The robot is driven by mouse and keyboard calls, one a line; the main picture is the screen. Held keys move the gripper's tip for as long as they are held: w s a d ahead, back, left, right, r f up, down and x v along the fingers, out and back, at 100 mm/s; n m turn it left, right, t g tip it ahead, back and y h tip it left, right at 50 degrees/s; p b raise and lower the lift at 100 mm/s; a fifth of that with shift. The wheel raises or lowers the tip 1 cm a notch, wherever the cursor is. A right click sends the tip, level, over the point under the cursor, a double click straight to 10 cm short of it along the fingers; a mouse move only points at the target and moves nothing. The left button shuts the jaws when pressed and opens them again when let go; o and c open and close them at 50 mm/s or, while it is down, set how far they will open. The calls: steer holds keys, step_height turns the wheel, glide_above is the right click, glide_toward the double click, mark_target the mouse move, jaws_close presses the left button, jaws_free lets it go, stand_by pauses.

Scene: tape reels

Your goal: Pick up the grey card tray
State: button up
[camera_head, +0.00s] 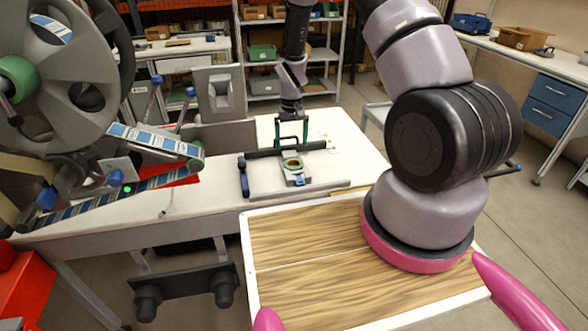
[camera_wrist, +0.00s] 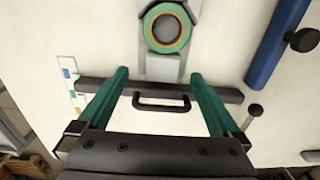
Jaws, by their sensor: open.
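A narrow grey piece (camera_wrist: 159,67) with a green-rimmed tan ring (camera_wrist: 166,28) lies on the white bench, ahead of my gripper (camera_wrist: 158,74). It also shows in the head view (camera_head: 299,180). I take it for the grey card tray, but cannot be sure. A dark cross bar (camera_wrist: 232,95) with a black handle (camera_wrist: 161,106) lies at its near end. My gripper, also in the head view (camera_head: 291,146), is open above the bar. Its green fingers stand either side of the handle, with nothing visibly held. Contact with the bar is unclear.
A blue bar (camera_wrist: 277,45) with a black knob lies to the right in the wrist view. A large grey reel machine (camera_head: 70,85) with blue patterned tape stands at the left. A wood-topped surface (camera_head: 310,245) is in front. Bare white bench (camera_head: 345,150) lies right of the fixture.

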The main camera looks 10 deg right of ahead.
mark_target(290, 155)
steer(key=f, duration=0.5)
steer(key=shift+a, duration=0.25)
steer(key=shift+c, duration=0.3)
jaws_close()
